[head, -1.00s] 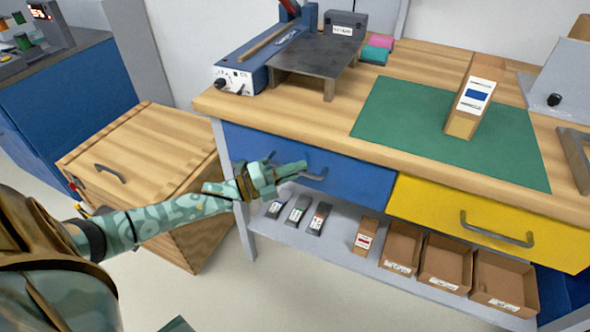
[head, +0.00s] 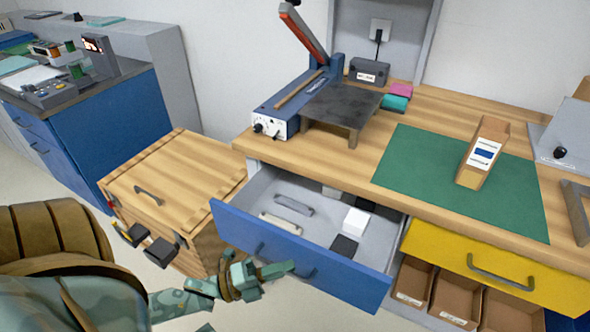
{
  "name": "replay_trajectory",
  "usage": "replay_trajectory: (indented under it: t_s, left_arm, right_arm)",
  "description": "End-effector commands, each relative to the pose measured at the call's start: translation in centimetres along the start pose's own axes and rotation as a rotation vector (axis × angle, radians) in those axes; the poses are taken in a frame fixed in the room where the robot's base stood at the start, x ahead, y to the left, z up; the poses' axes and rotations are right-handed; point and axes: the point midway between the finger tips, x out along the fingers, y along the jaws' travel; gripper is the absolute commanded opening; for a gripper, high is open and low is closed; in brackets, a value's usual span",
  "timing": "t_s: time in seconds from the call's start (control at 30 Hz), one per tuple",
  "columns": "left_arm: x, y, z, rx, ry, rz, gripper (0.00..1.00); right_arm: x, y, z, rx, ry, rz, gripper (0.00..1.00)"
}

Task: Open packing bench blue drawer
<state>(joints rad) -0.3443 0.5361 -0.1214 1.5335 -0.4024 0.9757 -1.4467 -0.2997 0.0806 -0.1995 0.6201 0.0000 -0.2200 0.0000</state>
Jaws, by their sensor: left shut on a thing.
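The packing bench (head: 250,150) has a wooden top. Its blue drawer (head: 345,277) is pulled well out, and its inside shows. In it lie two small handle-like pieces, a white box (head: 356,222) and several dark items. My left gripper (head: 290,268) is at the drawer front, shut on the drawer's grey handle (head: 308,273), which the fingers partly hide. My right gripper is not in view.
The yellow drawer (head: 500,268) beside it is shut. A wooden chest (head: 175,178) stands left of the bench, close to my left arm. Cardboard bins (head: 455,300) sit below. A green mat (head: 420,165) with a carton (head: 484,152) lies on top.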

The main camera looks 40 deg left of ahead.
Motion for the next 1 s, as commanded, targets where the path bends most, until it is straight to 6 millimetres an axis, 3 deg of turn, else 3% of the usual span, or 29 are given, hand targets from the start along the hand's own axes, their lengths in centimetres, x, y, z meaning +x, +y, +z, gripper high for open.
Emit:
replay_trajectory:
  t_s: [0.2, 0.43, 0.67, 1.0]
  left_arm:
    - [-3.8, -1.1, -3.8, -0.001, -0.001, 0.003, 0.00]
    - [-6.5, -1.7, -6.5, -0.001, 0.000, 0.004, 0.00]
    - [-7.7, -2.0, -7.7, 0.001, 0.000, 0.002, 0.00]
    - [-8.0, -2.0, -7.9, 0.001, 0.000, 0.002, 0.00]
  right_arm:
    - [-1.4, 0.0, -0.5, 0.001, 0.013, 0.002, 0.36]
    - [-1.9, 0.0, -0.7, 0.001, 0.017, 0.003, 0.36]
    - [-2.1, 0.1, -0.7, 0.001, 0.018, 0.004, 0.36]
    - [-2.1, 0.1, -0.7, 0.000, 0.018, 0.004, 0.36]
